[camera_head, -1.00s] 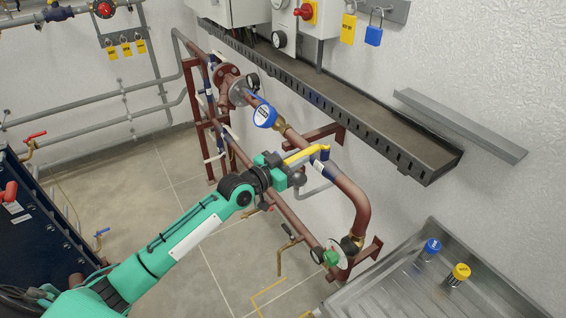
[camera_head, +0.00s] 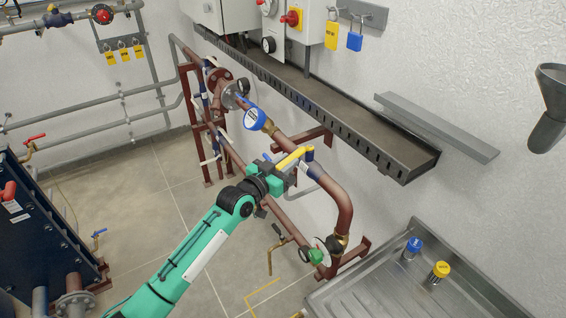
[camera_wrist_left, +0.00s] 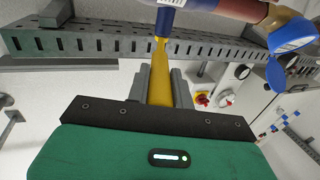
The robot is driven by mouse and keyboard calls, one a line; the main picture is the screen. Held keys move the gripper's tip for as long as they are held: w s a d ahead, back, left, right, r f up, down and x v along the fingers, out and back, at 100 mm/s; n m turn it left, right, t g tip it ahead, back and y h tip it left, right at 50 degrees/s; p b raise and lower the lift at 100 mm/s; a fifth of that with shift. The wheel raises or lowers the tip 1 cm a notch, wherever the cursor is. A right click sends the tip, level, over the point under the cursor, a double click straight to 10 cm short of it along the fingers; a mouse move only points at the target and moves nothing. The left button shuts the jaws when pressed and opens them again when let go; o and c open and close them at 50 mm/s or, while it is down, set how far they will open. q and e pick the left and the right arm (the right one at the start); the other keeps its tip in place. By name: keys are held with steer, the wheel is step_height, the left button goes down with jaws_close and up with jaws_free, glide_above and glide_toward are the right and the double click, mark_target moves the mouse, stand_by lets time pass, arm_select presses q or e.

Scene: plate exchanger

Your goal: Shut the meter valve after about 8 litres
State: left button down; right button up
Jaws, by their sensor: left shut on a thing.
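The meter valve's yellow lever (camera_head: 293,158) is on the red-brown pipe, below the blue-lidded water meter (camera_head: 254,119). My left gripper (camera_head: 282,168) is shut on the lever. In the left wrist view the yellow lever (camera_wrist_left: 160,78) runs between the two grey fingers of my left gripper (camera_wrist_left: 157,88), up to a blue sleeve. The meter's blue lid (camera_wrist_left: 290,36) also shows there, at upper right. Its reading is too small to tell. My right gripper is not in view.
A perforated cable tray (camera_head: 340,115) runs along the wall above the pipe. A blue plate exchanger (camera_head: 40,235) stands at left. Tiled floor lies open between.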

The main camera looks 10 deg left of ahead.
arm_select(q)
steer(key=c, duration=1.4)
jaws_free()
steer(key=shift+o, duration=1)
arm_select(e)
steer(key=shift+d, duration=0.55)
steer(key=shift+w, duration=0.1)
arm_select(q)
steer(key=shift+s+a+f+b, duration=0.1)
steer(key=shift+s+a+b, duration=0.2)
steer(key=shift+s, duration=0.2)
steer(key=b+v, duration=0.4)
steer(key=v, duration=0.8)
steer(key=shift+s+a, duration=0.15)
steer(key=shift+s, duration=0.15)
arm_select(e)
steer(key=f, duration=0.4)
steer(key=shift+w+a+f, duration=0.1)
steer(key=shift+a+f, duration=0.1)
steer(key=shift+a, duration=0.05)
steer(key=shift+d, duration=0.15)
